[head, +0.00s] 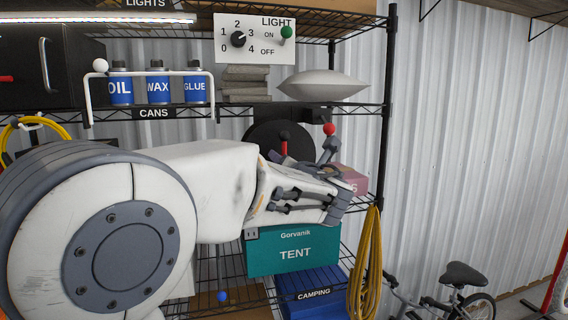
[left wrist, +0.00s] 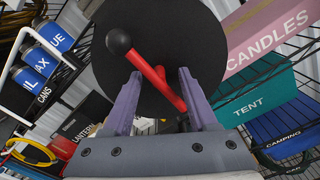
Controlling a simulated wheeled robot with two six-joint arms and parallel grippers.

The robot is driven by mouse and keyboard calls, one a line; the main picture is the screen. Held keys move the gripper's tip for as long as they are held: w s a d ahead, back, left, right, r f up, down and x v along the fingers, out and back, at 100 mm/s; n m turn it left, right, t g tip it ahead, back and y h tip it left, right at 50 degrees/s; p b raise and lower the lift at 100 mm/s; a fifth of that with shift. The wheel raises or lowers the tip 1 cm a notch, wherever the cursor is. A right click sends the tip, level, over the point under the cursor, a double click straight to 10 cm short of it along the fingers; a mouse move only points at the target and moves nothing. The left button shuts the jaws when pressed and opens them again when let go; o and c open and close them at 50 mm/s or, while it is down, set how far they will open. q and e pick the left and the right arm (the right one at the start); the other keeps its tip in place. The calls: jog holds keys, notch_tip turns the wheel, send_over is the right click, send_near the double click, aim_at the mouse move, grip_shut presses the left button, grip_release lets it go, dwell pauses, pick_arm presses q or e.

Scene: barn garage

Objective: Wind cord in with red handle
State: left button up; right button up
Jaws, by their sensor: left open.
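A round black reel (head: 262,133) stands at the back of the shelf, partly hidden by my left arm. Its red handle (head: 284,147) has a black knob on top. In the left wrist view the reel (left wrist: 205,45) fills the upper middle, with the red handle (left wrist: 149,70) and its black knob across its face. My left gripper (head: 303,155) is open in front of the reel. In the left wrist view its fingers (left wrist: 160,78) stand either side of part of the red handle; I cannot tell whether they touch it. The reel's cord cannot be made out. My right gripper is not in view.
A red ball knob (head: 329,129) shows by my gripper. A pink box (head: 350,179) is right of it, above the teal TENT box (head: 294,254). Yellow cord (head: 366,265) hangs at the shelf's right side. A blue ball (head: 222,296) hangs below my arm. Cans (head: 158,90) stand left.

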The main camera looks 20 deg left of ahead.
pick_arm(q)
jog(key=b+v, duration=0.4)
jog(key=v, duration=0.6)
jog(key=shift+s, duration=0.2)
jog(key=shift+d, duration=0.1)
jog(key=s+d+f+n+g+h+b, duration=0.15)
jog(key=s+f+n+g+h, duration=0.3)
jog(key=f, duration=0.85)
jog(key=s+f+n+g+h+b, duration=0.15)
jog(key=s+f+n+g, duration=0.4)
jog(key=f, duration=0.75)
jog(key=s+d+f+n+g+h+b, duration=0.1)
jog(key=s+d+f+n+g+h, duration=0.1)
jog(key=s+f+n, duration=0.5)
jog(key=s+d+f+n+g+h+b, duration=0.2)
jog(key=s+f+n, duration=0.6)
jog(key=s+n, duration=0.4)
jog(key=d+g, duration=0.1)
jog(key=d, duration=0.1)
jog(key=shift+d+h, duration=0.3)
jog(key=shift+d, duration=0.1)
